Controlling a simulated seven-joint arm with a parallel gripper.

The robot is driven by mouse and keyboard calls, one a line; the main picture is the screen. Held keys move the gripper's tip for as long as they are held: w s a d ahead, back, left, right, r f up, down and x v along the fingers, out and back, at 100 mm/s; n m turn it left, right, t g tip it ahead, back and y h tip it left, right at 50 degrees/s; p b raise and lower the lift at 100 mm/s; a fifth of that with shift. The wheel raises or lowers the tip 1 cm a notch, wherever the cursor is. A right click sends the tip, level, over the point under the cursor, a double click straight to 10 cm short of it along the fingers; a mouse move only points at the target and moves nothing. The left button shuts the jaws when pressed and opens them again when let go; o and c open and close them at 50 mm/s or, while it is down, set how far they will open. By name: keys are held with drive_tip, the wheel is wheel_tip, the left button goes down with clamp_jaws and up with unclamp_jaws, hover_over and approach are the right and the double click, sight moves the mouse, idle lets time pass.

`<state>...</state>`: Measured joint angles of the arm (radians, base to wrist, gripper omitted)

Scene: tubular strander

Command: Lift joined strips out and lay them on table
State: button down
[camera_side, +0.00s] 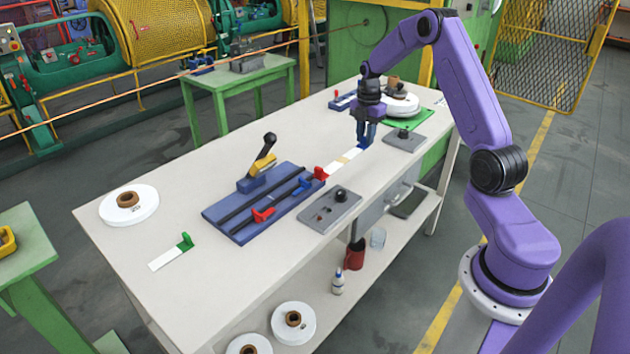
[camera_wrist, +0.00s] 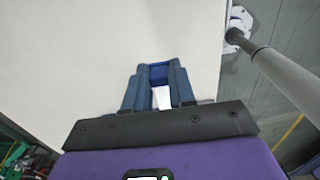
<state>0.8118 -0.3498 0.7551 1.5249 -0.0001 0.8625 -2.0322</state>
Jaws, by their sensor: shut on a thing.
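The joined strips (camera_side: 345,160) are a narrow white band with a tan patch near its middle. A red tab (camera_side: 320,173) is at their near end and a blue tab (camera_side: 364,143) at the far end. My gripper (camera_side: 366,138) points down, shut on the blue tab, which also shows between the fingers in the wrist view (camera_wrist: 158,72). A white piece of strip (camera_wrist: 162,97) shows there too. The red end is by the right end of the blue splicing fixture (camera_side: 228,213); whether it touches it I cannot tell. The strips' height above the table is unclear.
On the table (camera_side: 200,165), the fixture carries a raised black-knobbed lever (camera_side: 266,148) and red and blue clamps. A grey plate (camera_side: 330,212) lies in front, another (camera_side: 404,139) near my gripper. A white strip with green tab (camera_side: 172,254) and a white reel (camera_side: 128,205) lie left.

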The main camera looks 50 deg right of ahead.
drive_tip(key=d, duration=1.1)
drive_tip(key=shift+w+d, duration=0.2)
drive_tip(key=shift+d, duration=0.1)
idle(1.0)
drive_tip(key=shift+f, duration=0.15)
idle(0.4)
drive_tip(key=shift+f, duration=3.3)
drive_tip(key=c, duration=0.9)
unclamp_jaws()
drive_tip(key=shift+o, duration=0.2)
